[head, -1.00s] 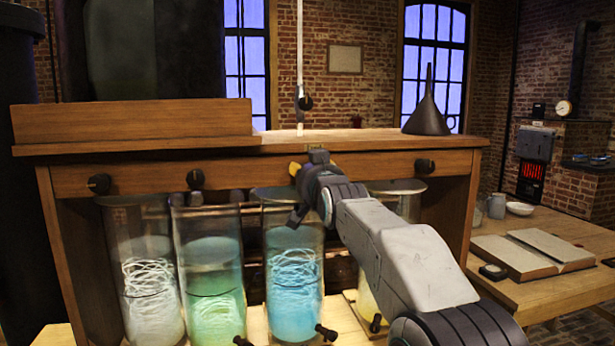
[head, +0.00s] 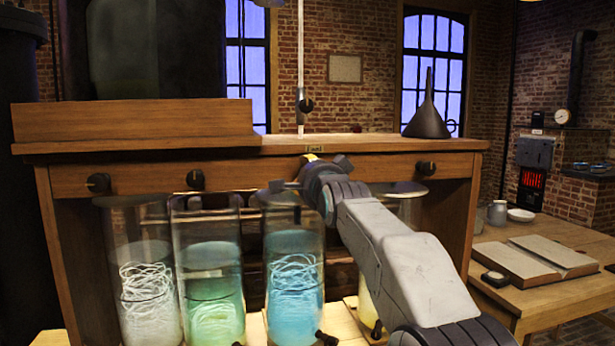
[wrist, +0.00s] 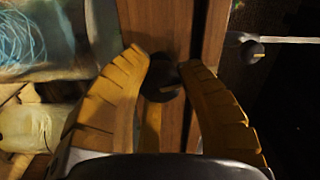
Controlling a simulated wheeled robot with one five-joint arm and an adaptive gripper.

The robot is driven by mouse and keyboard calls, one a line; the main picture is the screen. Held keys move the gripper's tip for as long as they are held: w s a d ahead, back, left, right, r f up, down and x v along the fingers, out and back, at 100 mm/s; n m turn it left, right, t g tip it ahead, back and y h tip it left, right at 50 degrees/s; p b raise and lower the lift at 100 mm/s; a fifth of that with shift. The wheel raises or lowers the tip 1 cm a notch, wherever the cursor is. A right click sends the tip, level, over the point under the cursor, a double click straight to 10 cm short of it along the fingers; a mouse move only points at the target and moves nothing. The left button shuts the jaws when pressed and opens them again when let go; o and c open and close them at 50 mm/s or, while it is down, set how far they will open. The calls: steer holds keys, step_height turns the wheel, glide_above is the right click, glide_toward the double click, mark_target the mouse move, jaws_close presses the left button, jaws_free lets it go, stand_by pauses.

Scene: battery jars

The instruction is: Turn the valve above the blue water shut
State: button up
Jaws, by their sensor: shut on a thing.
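The blue water (head: 295,285) stands in the third glass jar from the left, with pale coils in it. It also shows at the upper left of the wrist view (wrist: 32,38). The dark valve knob (wrist: 163,82) above that jar is on the wooden front rail. My gripper (head: 309,174) is at the rail above the blue jar and hides the knob in the head view. In the wrist view the two ochre fingers (wrist: 168,88) are closed around the knob, one on each side. The knob's exact angle is hard to tell.
Similar black knobs sit on the rail at left (head: 98,183), centre left (head: 195,179) and right (head: 425,167). Jars with whitish (head: 150,295) and green (head: 215,290) contents stand left. A funnel (head: 427,115) and a vertical pipe with a tap (head: 305,105) are above the bench top.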

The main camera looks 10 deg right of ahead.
steer(key=shift+s+d+r+m, duration=0.1)
steer(key=shift+r+m, duration=0.05)
steer(key=shift+m, duration=0.45)
steer(key=shift+d+r+m, duration=0.1)
steer(key=shift+r+m, duration=0.05)
steer(key=shift+m, duration=0.45)
steer(key=shift+f, duration=0.1)
steer(key=o, duration=0.9)
steer(key=shift+d, duration=0.1)
steer(key=o, duration=0.3)
steer(key=shift+f, duration=0.15)
steer(key=s, duration=1.2)
